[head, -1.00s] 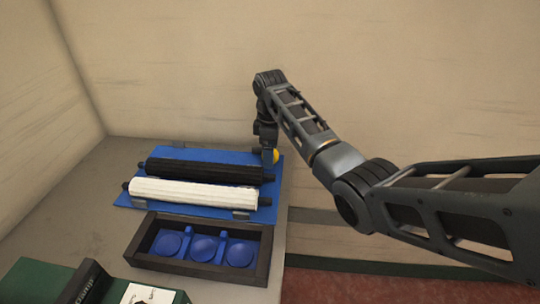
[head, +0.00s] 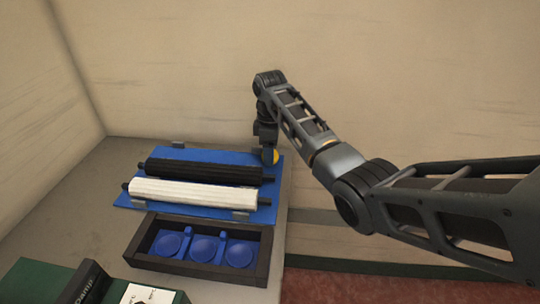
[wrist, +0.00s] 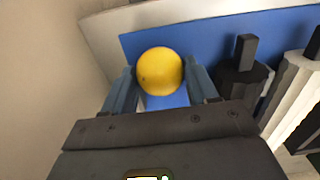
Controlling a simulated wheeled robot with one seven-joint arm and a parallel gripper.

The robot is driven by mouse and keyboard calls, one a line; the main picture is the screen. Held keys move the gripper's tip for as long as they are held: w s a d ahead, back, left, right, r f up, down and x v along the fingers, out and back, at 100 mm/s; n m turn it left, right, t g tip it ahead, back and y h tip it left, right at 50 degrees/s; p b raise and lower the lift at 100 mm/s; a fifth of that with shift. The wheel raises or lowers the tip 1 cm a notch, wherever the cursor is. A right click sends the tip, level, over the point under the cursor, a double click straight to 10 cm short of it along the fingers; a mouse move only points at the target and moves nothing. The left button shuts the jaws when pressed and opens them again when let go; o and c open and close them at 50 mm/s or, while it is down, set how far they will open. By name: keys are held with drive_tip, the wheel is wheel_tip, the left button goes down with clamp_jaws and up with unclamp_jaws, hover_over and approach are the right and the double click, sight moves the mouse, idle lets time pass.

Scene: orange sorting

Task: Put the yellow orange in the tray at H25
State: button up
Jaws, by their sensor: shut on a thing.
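The yellow orange (wrist: 160,71) sits between the two fingers of my gripper (wrist: 158,84) in the wrist view, and the fingers are shut on it. In the head view the orange (head: 275,156) shows partly behind my gripper (head: 268,157), at the right end of the blue board. A dark tray (head: 265,256) with several round blue cups stands in front of the board; its cups look empty. I cannot read an H25 label on it.
The blue board (head: 137,202) carries a black roller (head: 204,171) and a white roller (head: 190,193). A green and black box (head: 40,280) with a white label stands at the front left. Grey table (head: 88,180) is bare at the left; walls rise behind.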

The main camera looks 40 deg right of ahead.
wheel_tip(320, 180, up, 10)
drive_tip(key=shift+p, duration=0.4)
drive_tip(key=shift+a+r, duration=0.1)
